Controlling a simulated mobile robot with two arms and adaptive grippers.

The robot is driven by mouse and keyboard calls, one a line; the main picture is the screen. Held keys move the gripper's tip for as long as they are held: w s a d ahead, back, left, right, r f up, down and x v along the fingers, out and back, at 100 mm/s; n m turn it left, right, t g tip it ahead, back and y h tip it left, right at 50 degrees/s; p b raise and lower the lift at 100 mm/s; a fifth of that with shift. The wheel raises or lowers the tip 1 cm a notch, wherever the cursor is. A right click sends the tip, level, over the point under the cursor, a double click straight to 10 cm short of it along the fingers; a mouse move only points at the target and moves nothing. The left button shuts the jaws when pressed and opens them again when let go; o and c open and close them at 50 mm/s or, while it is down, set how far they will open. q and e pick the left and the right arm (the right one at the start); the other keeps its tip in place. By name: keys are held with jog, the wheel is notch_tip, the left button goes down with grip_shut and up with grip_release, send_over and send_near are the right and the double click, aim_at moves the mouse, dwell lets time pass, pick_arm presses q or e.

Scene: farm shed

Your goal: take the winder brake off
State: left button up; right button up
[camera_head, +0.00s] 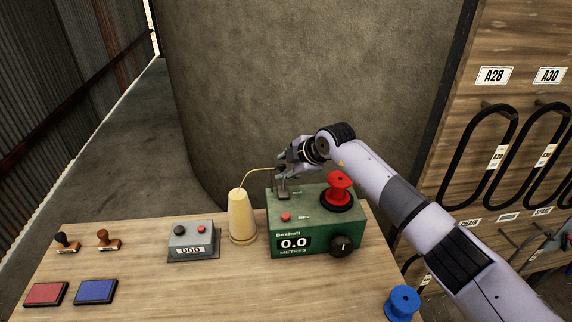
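The green winder (319,240) stands on the table with a "0.0 METRES" display, a red button (286,217) and a black knob (343,246). A red spool (340,190) sits on its top right. A small dark metal fitting (284,194) stands at its top left; I cannot tell whether this is the brake. My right gripper (282,172) reaches over the winder's back edge, just above that fitting. Its fingers are small and overlapping, so their opening and any contact are unclear. My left gripper is out of view.
A cream cone of yarn (241,218) stands left of the winder, its thread running toward the fitting. A grey counter box (192,240), two stamps (108,240), red (45,294) and blue (95,291) pads lie farther left. A blue spool (403,303) sits front right.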

jog(key=shift+c, duration=0.3)
grip_shut()
dwell(0.6)
